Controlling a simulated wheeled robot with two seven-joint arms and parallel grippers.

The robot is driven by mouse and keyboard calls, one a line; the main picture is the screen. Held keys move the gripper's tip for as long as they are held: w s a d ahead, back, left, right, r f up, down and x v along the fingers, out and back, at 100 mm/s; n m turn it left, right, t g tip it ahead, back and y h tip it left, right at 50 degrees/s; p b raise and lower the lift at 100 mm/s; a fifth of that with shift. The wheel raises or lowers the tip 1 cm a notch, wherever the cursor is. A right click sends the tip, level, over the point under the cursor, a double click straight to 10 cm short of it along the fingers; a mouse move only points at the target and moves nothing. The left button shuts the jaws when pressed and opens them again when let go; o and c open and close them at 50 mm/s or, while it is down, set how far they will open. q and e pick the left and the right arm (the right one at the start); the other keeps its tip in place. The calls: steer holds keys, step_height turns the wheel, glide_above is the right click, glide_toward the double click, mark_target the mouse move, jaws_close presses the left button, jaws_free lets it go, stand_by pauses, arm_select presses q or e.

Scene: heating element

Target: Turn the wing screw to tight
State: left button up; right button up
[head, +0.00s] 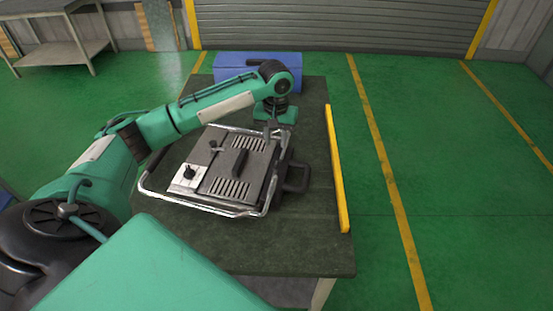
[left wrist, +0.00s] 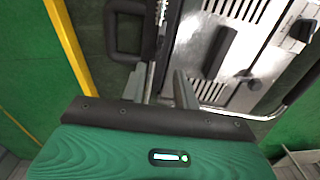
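The heating element (head: 215,188) is a grey slotted unit in a silver tube frame, lying on the dark table. A black knob (head: 190,173) sits on its light plate, and a small dark lever-like part (head: 214,146) stands farther back. I cannot tell for sure which part is the wing screw; it may be hidden by my gripper. My left gripper (head: 272,131) points down at the unit's far right edge. In the left wrist view its two fingers (left wrist: 162,88) stand apart, close to the silver frame edge, with no clearly held object. My right gripper is not in view.
A black handle (head: 240,162) rises from the unit's middle, and another black handle (head: 297,178) sticks out at its right. A blue box (head: 228,63) stands at the table's back. A yellow strip (head: 337,170) lines the right edge. The table's front (head: 270,245) is clear.

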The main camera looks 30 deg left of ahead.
mark_target(276, 164)
arm_select(q)
step_height(276, 164, down, 10)
steer(key=shift+r+p, duration=0.25)
steer(key=shift+p, duration=0.2)
jaws_close()
